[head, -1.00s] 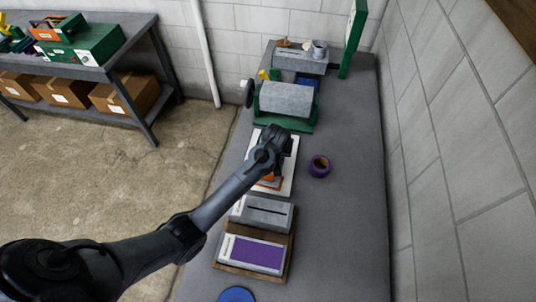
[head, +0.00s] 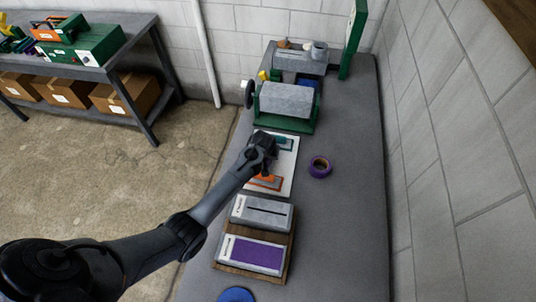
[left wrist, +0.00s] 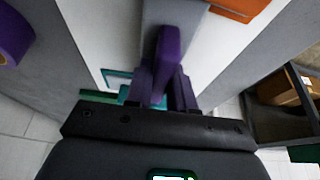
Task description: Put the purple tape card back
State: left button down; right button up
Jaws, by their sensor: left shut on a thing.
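My left gripper (head: 263,148) hangs over the white board with its fingers hidden by the wrist. In the left wrist view my left gripper (left wrist: 162,92) is shut on a narrow upright purple piece (left wrist: 167,55), which looks like the grip of the purple tape card. A grey strip lies beyond it; I cannot tell whether it is part of the card. A wooden tray (head: 231,268) at the front holds a grey block with a dark slot (head: 262,212) and a grey block with a purple panel (head: 256,255). My right gripper is not in view.
The white board (head: 287,171) carries an orange shape (head: 266,182) and a teal one (head: 285,143). A purple tape roll (head: 319,167) lies to its right. A grey drum machine (head: 286,100) stands behind. A blue disc (head: 236,295) lies at the front.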

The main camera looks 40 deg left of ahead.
pick_arm(q)
jog(key=shift+f, duration=0.1)
jog(key=c, duration=1)
grip_release()
jog(key=shift+o, duration=0.2)
